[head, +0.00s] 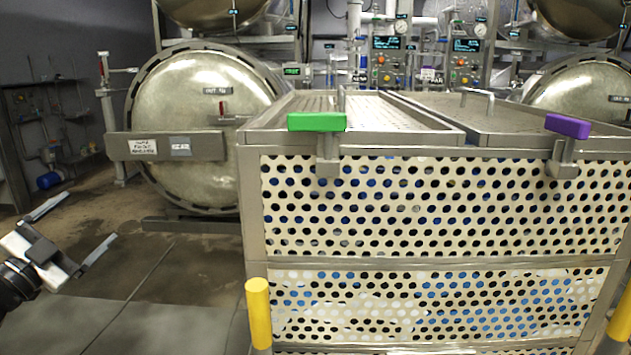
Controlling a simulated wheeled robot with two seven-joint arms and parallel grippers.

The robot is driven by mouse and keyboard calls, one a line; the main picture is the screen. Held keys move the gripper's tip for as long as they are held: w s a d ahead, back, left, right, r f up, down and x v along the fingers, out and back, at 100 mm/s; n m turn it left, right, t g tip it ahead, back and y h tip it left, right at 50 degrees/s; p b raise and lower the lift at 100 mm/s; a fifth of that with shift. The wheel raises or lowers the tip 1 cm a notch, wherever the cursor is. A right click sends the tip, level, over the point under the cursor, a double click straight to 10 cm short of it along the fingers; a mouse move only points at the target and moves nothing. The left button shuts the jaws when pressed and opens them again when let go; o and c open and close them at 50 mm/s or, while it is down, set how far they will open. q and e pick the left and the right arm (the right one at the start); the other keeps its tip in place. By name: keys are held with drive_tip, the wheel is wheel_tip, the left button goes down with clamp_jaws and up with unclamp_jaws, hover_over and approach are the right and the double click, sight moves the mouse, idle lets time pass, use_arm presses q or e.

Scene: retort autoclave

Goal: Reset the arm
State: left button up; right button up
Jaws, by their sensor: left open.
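My left gripper (83,228) shows at the lower left in the head view. Its two fingers are spread apart and nothing is between them. It hangs over the floor, to the left of a large perforated metal basket cart (430,262) and apart from it. My right gripper is not in the view.
The cart fills the middle and right, with a green block (317,122) and a purple block (567,126) at its top edge and a yellow post (259,313) at its near left corner. A round autoclave door (208,120) stands behind. Floor (130,300) at left is clear.

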use_arm(q)
drive_tip(key=a+f+n+g+y, duration=0.5)
drive_tip(key=a+f+n+y, duration=0.35)
drive_tip(key=a+y, duration=0.35)
drive_tip(key=s+d+f+g+h, duration=0.1)
drive_tip(key=s+d+f+h, duration=0.15)
drive_tip(key=d+f, duration=0.6)
drive_tip(key=s+d+f+g+h, duration=0.1)
drive_tip(key=s+d+f+h, duration=0.15)
drive_tip(key=d+f, duration=0.55)
drive_tip(key=s+d+f+n+g+h, duration=0.1)
drive_tip(key=s+d+f, duration=0.4)
drive_tip(key=s+d, duration=0.6)
drive_tip(key=s+d+f+n+g+h, duration=0.1)
drive_tip(key=s+d+f+g+h, duration=0.1)
drive_tip(key=s+d+f, duration=0.4)
drive_tip(key=s+d, duration=0.5)
drive_tip(key=d, duration=0.1)
drive_tip(key=shift+d+f+n, duration=0.2)
drive_tip(key=shift+f+n, duration=0.1)
drive_tip(key=shift+n, duration=0.05)
